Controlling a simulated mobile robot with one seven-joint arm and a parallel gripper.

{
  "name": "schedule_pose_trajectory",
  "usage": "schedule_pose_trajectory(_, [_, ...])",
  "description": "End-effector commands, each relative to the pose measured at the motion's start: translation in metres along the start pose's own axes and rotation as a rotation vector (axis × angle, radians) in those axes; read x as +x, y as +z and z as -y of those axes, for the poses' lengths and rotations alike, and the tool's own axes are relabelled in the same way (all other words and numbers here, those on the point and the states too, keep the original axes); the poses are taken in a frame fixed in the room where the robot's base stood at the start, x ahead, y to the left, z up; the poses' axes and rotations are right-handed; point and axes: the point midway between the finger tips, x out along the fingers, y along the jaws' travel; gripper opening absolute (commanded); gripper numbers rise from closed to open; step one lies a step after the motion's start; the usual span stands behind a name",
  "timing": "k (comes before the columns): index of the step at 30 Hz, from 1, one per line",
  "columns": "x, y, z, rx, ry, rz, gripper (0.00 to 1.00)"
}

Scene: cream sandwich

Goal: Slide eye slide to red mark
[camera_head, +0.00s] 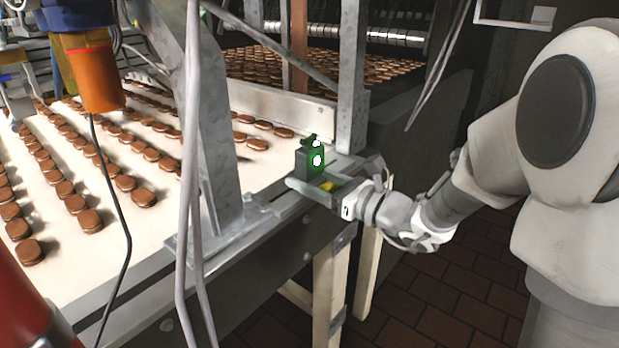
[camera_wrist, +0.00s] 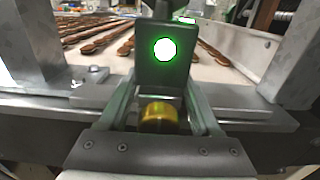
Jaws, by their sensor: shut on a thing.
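The eye slide (camera_head: 303,161) is a small dark block with bright green-ringed lights, standing upright on the metal rail at the conveyor's near right edge. In the wrist view the eye slide (camera_wrist: 149,72) is straight ahead with one glowing light facing me. My gripper (camera_head: 316,184) reaches in from the right at the block's base. In the wrist view the fingers of my gripper (camera_wrist: 163,92) are on both sides of the block, shut on it. A yellow knob (camera_wrist: 159,114) sits between the fingers below the light. I cannot make out a red mark on the rail.
The white conveyor belt (camera_head: 110,240) carries rows of brown sandwich cookies. Steel posts stand on the rail: one (camera_head: 212,130) to the left of the slide, one (camera_head: 352,75) just behind it. Loose cables hang at the left. The brick floor (camera_head: 440,290) at the front is clear.

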Motion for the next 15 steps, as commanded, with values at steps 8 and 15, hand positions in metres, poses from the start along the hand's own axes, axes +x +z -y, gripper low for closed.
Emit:
schedule_pose_trajectory(8, [-0.0006,-0.0008,0.0006,0.0,-0.002,-0.002,0.7])
schedule_pose_trajectory(15, [-0.0003,-0.0004,0.0004,0.0,-0.001,-0.001,0.85])
